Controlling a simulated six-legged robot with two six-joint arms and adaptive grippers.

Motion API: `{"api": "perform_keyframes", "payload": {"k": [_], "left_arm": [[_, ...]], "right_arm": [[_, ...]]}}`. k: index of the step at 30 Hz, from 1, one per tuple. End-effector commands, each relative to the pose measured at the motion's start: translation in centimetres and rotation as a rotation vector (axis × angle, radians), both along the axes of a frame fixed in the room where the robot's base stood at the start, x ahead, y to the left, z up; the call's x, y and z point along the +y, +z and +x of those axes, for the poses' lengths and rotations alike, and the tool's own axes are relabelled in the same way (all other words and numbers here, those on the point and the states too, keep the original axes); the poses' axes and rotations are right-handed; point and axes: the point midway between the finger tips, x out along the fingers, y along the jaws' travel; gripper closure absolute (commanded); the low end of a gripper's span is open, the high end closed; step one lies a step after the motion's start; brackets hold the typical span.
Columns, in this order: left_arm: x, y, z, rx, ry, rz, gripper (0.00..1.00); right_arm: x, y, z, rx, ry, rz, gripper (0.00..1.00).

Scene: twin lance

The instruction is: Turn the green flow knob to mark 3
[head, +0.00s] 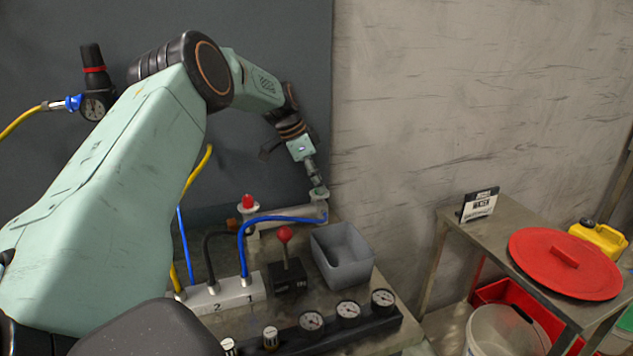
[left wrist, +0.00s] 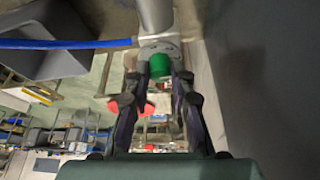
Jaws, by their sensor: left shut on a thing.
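The green flow knob (left wrist: 160,66) shows in the left wrist view between the two fingers of my left gripper (left wrist: 161,78). Behind it is a grey round flange with small marks, too small to read. In the head view my left gripper (head: 316,182) reaches down to the knob at the end of a grey metal pipe (head: 290,212). The mark the knob points to cannot be told. My right gripper is not in view.
A blue hose (head: 270,219) runs close beside the knob. A red valve cap (head: 248,201), a red-balled lever (head: 284,235), an open grey bin (head: 343,262) and several gauges (head: 348,312) share the bench. A wall stands right behind the knob.

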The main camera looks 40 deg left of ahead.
Motion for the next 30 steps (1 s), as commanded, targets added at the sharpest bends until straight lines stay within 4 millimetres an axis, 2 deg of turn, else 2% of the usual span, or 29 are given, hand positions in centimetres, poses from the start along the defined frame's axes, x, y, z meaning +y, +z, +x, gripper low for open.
{"api": "perform_keyframes", "payload": {"k": [11, 12, 19, 30], "left_arm": [[-0.17, -0.30, -0.17, 0.008, -0.006, -0.003, 1.00], [-0.17, -0.30, -0.17, 0.009, -0.006, -0.002, 0.75], [-0.09, -0.18, -0.11, 0.006, -0.004, -0.002, 0.55], [0.09, 0.38, -0.16, 0.001, -0.003, -0.002, 0.54]], "right_arm": [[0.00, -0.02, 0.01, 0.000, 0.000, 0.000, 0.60], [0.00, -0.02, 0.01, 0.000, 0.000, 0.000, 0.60], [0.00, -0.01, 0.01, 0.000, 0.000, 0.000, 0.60], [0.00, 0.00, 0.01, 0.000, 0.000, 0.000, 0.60]]}}
